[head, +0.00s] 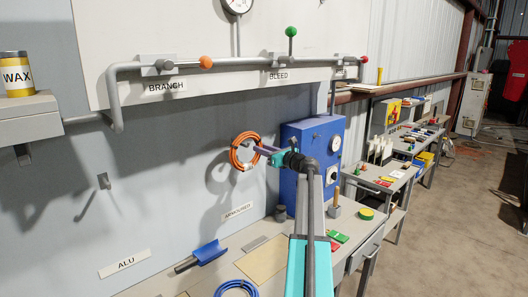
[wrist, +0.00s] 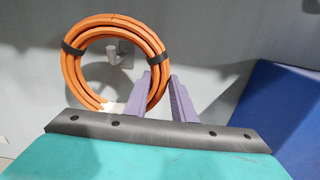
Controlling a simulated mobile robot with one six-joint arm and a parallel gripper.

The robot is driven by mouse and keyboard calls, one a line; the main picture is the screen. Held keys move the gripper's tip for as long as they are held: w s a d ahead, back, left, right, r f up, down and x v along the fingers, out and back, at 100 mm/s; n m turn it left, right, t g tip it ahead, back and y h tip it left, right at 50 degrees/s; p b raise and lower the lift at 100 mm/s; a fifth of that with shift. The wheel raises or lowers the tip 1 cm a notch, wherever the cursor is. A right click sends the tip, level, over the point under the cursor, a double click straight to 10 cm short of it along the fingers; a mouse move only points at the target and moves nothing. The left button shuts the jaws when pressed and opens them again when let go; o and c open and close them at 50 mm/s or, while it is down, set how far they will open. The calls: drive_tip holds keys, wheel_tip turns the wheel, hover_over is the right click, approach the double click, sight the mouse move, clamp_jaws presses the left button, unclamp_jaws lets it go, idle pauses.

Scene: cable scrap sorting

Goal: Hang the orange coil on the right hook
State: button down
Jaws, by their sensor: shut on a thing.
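The orange coil (head: 234,152) is a ring of thick cable with dark ties, upright close to the wall above the ARMOURED label. My gripper (head: 262,150) is shut on its right side. In the wrist view the coil (wrist: 70,68) stands up beyond the purple fingers (wrist: 160,82), which grip its lower right edge. The right hook (wrist: 114,54) shows through the ring's opening, on a grey plate on the wall. I cannot tell whether its peg passes through the ring. The left hook (head: 104,181), above the ALU label, is empty.
A blue cabinet with a gauge (head: 300,135) stands right beside my gripper. A grey pipe (head: 230,63) with valve levers runs along the wall above. The bench below holds a blue scoop (head: 208,252), a blue coil (head: 236,284) and small items.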

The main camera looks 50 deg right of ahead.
drive_tip(key=shift+w+d+f+b, duration=0.1)
drive_tip(key=shift+w+f+b, duration=0.2)
drive_tip(key=shift+w, duration=0.55)
drive_tip(key=shift+w+d+f+b, duration=0.15)
drive_tip(key=shift+w+f, duration=0.3)
drive_tip(key=shift+w, duration=0.4)
drive_tip(key=shift+w+a+f+b, duration=0.1)
drive_tip(key=shift+w+f+b, duration=0.2)
drive_tip(key=shift+w, duration=0.55)
drive_tip(key=shift+f, duration=0.2)
drive_tip(key=c, duration=1.4)
unclamp_jaws()
drive_tip(key=s+b, duration=0.3)
drive_tip(key=s, duration=1)
drive_tip(key=shift+s+a, duration=0.4)
drive_tip(key=shift+a, duration=0.05)
